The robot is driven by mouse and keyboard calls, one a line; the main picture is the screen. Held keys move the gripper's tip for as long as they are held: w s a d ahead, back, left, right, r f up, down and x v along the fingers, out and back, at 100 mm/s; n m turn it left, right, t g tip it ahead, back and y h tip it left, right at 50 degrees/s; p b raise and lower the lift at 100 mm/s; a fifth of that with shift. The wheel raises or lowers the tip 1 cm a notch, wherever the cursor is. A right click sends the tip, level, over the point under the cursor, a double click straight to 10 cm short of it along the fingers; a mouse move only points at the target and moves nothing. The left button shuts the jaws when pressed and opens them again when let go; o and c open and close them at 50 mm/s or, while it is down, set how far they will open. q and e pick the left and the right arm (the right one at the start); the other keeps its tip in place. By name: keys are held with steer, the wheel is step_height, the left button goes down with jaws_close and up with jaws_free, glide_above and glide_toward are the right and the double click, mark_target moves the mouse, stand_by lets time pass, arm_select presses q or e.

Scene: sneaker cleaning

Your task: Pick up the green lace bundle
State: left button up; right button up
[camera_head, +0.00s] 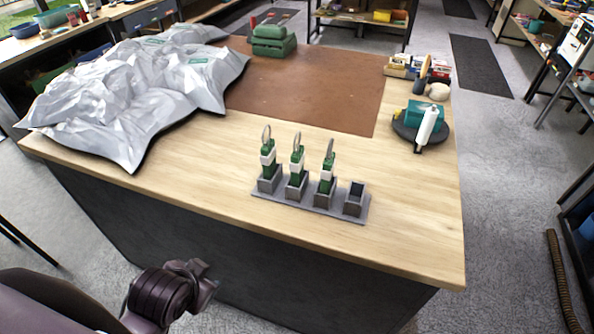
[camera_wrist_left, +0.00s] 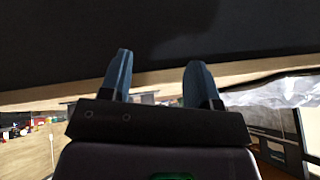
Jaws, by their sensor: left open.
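Three similar green bundles with white bands and pale loops on top stand upright in a grey rack (camera_head: 330,209) near the table's front edge: a left one (camera_head: 267,158), a middle one (camera_head: 297,160) and a right one (camera_head: 328,167). They look like lace bundles; I cannot tell them apart by colour. The rack's rightmost slot is empty. My left gripper (camera_wrist_left: 161,72) is open and empty in the left wrist view, with the dark table side beyond its fingers. In the head view my left arm is low at the bottom left, clear of the table and rack. My right gripper is out of view.
A crumpled silver sheet (camera_head: 140,85) covers the table's left part. A brown mat (camera_head: 310,90) lies at the back, with a green object (camera_head: 272,40) at its far edge. A round dark stand (camera_head: 407,132) with a teal-and-white item is at right. Bare wood surrounds the rack.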

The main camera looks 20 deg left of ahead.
arm_select(q)
steer(key=m, duration=0.1)
steer(key=m+t+h, duration=0.2)
steer(key=m+t, duration=1)
steer(key=m, duration=2.1)
glide_toward(294, 172)
steer(key=w, duration=0.6)
steer(key=shift+w+d+r, duration=0.1)
steer(key=shift+w+d, duration=0.15)
steer(key=shift+d, duration=0.05)
steer(key=shift+w+a, duration=0.15)
steer(key=shift+w, duration=2.85)
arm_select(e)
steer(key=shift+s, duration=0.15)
arm_select(q)
steer(key=shift+c, duration=0.3)
